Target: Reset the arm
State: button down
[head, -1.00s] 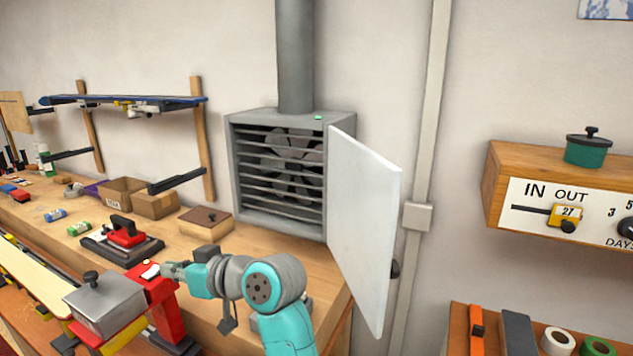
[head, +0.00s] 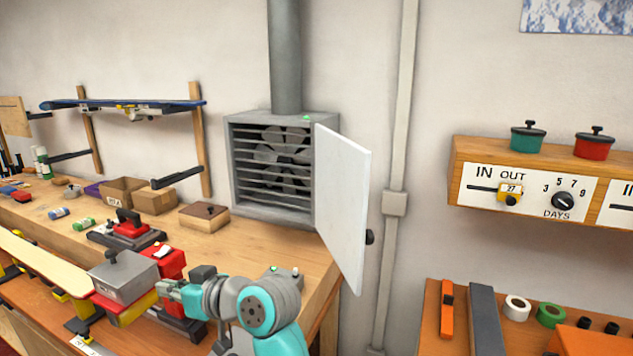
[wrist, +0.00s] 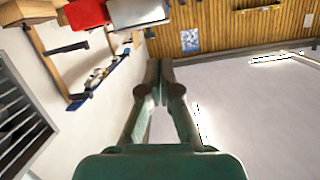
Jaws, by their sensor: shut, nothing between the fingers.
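My gripper (head: 166,288) is at the end of my turquoise and grey arm, low in the middle-left of the head view. It points left, close to a grey metal box with a knob (head: 124,277) and a red block (head: 170,263); I cannot tell whether it touches either. In the wrist view my gripper's fingers (wrist: 160,75) come together at the tips with nothing between them. A red thing (wrist: 86,14) and a pale grey one (wrist: 136,12) show past the fingertips there.
A fan cabinet (head: 232,165) stands on the wooden bench with its white door (head: 342,205) swung open to the right of my arm. A wooden box (head: 205,218) and cardboard boxes sit behind. An orange table (head: 433,335) with tape rolls is at the lower right.

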jog(key=s+d+f+m+t+h, duration=0.1)
jog(key=d+f+m+t+h, duration=0.15)
jog(key=d+f, duration=0.6)
jog(key=s+d+f+m+t+h, duration=0.1)
jog(key=d+f+m+t, duration=0.3)
jog(key=f, duration=0.7)
jog(key=s+d+f+m+h, duration=0.1)
jog(key=s+d+f+h, duration=0.1)
jog(key=s+d+f, duration=0.5)
jog(key=s+d+f+m+h, duration=0.1)
jog(key=s+d+f+h, duration=0.15)
jog(key=d+f, duration=0.45)
jog(key=s+d+m+t+h, duration=0.1)
jog(key=s+d+h, duration=0.1)
jog(key=s+d, duration=0.6)
jog(key=s+d+m+t+h, duration=0.1)
jog(key=s+d+m+h, duration=0.1)
jog(key=s+d, duration=0.65)
jog(key=s+d+r+h, duration=0.1)
jog(key=s+r, duration=0.3)
jog(key=s, duration=0.5)
jog(key=s+d+r+h, duration=0.1)
jog(key=s+r, duration=0.3)
jog(key=s, duration=0.5)
jog(key=shift+s, duration=0.15)
jog(key=shift+d, duration=0.1)
